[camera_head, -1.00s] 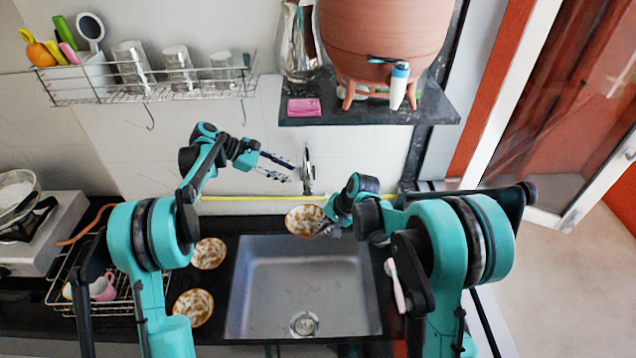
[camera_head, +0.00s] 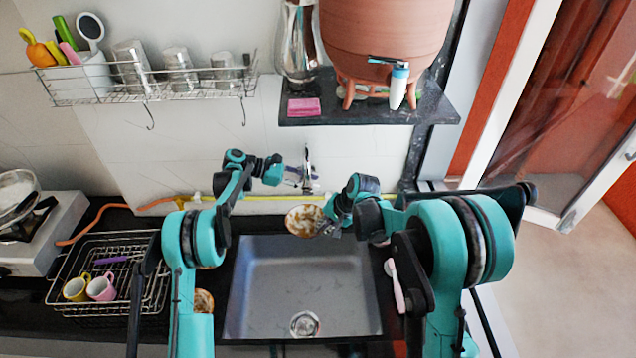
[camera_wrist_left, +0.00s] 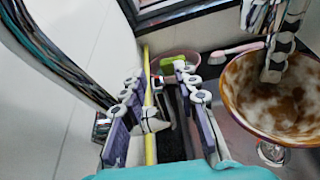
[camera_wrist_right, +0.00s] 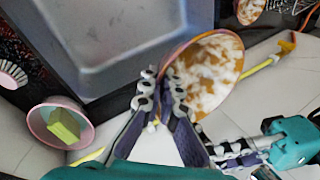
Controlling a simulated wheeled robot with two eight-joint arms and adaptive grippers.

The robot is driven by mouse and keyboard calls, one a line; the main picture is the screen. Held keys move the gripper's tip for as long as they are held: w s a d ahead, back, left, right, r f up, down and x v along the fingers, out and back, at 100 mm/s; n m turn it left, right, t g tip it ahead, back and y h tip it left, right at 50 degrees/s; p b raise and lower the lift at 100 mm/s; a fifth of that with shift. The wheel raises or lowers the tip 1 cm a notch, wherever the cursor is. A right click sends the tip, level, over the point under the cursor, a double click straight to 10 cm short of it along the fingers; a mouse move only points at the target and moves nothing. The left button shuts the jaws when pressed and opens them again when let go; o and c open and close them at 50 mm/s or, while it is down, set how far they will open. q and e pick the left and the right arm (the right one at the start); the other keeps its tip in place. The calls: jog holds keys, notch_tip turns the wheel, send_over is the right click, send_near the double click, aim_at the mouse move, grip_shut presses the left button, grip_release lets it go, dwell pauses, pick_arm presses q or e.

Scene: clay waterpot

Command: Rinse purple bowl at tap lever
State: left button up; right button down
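A bowl (camera_head: 303,219) with an orange rim and brown-and-white stains inside is held tilted near the sink's back edge. My right gripper (camera_head: 326,226) is shut on its rim; the bowl (camera_wrist_right: 212,75) and fingers (camera_wrist_right: 160,88) also show in the right wrist view. In the left wrist view the bowl (camera_wrist_left: 275,98) shows a purplish outer side. The tap (camera_head: 308,165) stands on the wall behind the sink. My left gripper (camera_head: 300,178) is at the tap; its fingers (camera_wrist_left: 160,118) are apart, with a pale metal part between them. Contact with the lever cannot be told.
The sink (camera_head: 304,280) is empty. A stained bowl (camera_head: 204,301) shows partly behind my left arm. A dish rack (camera_head: 110,275) with cups stands left. A shelf (camera_head: 420,108) bearing a clay pot (camera_head: 385,35) overhangs the right. A pinkish bowl (camera_wrist_right: 42,132) holds a yellow-green sponge.

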pick_arm(q)
jog(key=shift+x, duration=1.35)
grip_shut()
